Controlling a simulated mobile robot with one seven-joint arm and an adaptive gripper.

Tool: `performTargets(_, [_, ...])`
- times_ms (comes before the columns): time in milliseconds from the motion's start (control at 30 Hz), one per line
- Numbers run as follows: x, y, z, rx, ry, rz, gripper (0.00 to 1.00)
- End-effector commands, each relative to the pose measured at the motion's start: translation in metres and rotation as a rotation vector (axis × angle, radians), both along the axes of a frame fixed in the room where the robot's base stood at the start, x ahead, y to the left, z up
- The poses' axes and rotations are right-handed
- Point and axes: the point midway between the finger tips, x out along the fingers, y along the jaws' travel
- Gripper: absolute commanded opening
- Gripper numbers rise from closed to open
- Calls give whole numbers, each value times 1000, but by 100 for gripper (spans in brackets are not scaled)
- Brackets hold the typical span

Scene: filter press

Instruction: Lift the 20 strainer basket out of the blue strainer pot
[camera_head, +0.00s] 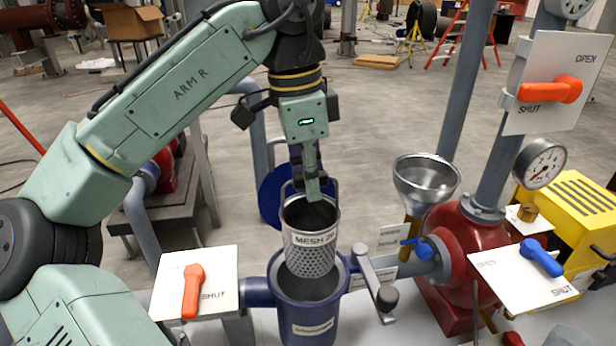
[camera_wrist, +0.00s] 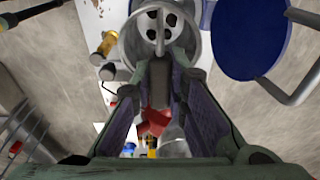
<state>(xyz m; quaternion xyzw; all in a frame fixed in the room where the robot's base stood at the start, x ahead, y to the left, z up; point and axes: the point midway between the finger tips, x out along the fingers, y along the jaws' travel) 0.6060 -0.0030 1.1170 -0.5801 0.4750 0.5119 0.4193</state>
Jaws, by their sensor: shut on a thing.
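The metal strainer basket (camera_head: 311,238), marked MESH 20 with a perforated lower part, hangs roughly upright over the blue strainer pot (camera_head: 308,330). Its lower end overlaps the pot's open mouth in the head view; I cannot tell whether it is fully clear of the rim. My gripper (camera_head: 312,188) points down and is shut on the basket's handle at the top. In the wrist view my gripper (camera_wrist: 160,72) meets the handle bar, with the basket (camera_wrist: 131,45) and holes in its bottom showing beyond. The blue round lid (camera_head: 270,197) stands open behind the basket.
A grey clamp arm with a knob (camera_head: 386,297) is right of the pot. A metal funnel (camera_head: 427,180) and red pump (camera_head: 455,250) stand further right. A plate with an orange handle (camera_head: 192,290) is left. The lid (camera_wrist: 248,38) is close beside the basket.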

Motion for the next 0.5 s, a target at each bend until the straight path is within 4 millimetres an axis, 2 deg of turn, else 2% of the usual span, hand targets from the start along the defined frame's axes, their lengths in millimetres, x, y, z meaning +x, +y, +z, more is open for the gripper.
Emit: performTargets(500, [-51, -10, 6, 1, -2, -2, 0])
